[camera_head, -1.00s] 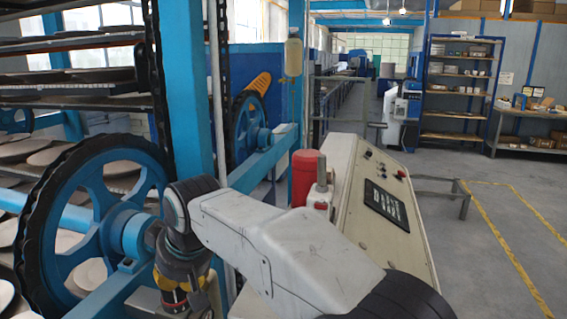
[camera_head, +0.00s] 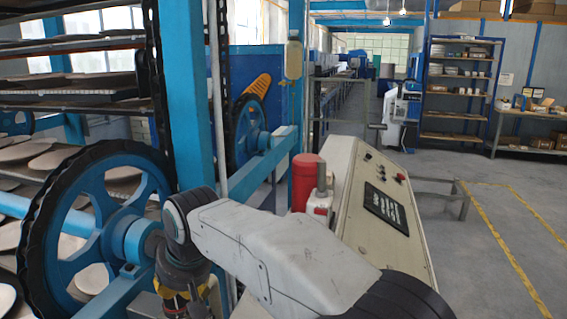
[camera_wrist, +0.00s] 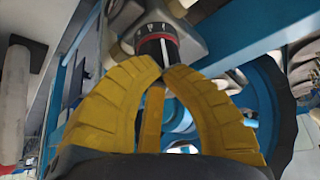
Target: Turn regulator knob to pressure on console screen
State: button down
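In the wrist view a black regulator knob (camera_wrist: 157,47) with a red ring and white marks sits just beyond my fingertips. My gripper (camera_wrist: 163,69) has yellow curved fingers whose tips nearly meet at the knob's near edge; they are not around it. Whether they touch it I cannot tell. The console (camera_head: 350,238) stands right of my arm. Its dark screen (camera_head: 386,208) shows pale text too small to read.
A blue wheel (camera_head: 60,222) with a black toothed rim stands left of my gripper, by a blue post (camera_head: 184,90). A red cylinder (camera_head: 306,183) stands beside the console. Shelves (camera_head: 458,90) are at the back right. The grey floor at right is clear.

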jog(key=shift+s+d+f, duration=0.1)
jog(key=shift+s+f, duration=0.15)
jog(key=shift+s+d, duration=0.1)
jog(key=shift+r, duration=0.15)
notch_tip(320, 180, up, 6)
jog(key=p, duration=0.5)
dwell(0.4)
